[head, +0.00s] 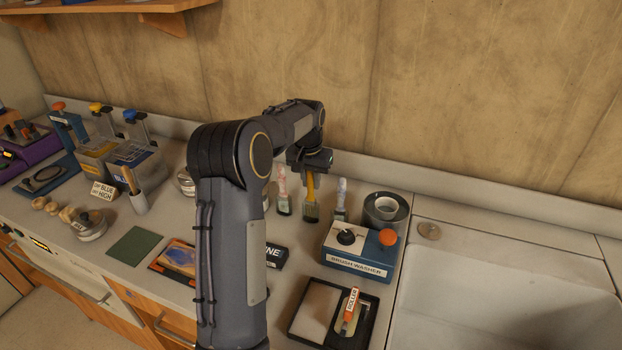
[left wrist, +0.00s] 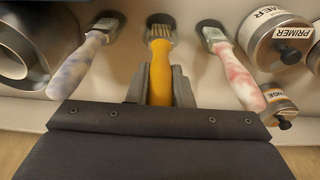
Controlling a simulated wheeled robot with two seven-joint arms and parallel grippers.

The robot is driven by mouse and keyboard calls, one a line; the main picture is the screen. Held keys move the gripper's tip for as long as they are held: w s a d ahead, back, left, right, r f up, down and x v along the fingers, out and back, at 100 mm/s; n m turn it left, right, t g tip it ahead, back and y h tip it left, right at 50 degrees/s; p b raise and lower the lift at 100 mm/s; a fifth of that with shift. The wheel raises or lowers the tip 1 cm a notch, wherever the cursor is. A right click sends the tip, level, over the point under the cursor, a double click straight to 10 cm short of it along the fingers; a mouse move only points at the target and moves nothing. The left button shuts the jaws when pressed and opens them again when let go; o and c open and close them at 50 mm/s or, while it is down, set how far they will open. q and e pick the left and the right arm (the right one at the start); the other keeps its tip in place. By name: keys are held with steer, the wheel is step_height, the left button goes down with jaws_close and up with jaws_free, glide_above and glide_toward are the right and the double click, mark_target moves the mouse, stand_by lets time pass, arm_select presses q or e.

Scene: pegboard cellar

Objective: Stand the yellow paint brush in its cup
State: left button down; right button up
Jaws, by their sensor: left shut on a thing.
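The yellow paint brush (head: 311,186) is upright, bristles down, between a pink-and-white brush (head: 282,181) and a pale purple-and-white brush (head: 341,188). My left gripper (head: 312,171) is above it, shut on its handle. In the left wrist view the yellow handle (left wrist: 160,75) lies between the fingers (left wrist: 160,88), with its bristles pointing down at a dark oval spot. I cannot tell whether the bristles touch it. I cannot tell which cup is the yellow brush's. My right gripper is not in view.
A blue brush washer (head: 358,263) and a grey tape-like roll (head: 386,210) stand right of the brushes. A roller tray (head: 305,312) lies in front. The sink (head: 480,300) is at right. Primer tins (left wrist: 272,38) stand beside the brushes. A wooden wall rises behind.

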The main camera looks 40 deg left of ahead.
arm_select(q)
steer(key=c, duration=1.2)
jaws_free()
step_height(320, 180, up, 8)
steer(key=s, duration=0.1)
steer(key=shift+d+f, duration=0.15)
steer(key=shift+s, duration=0.1)
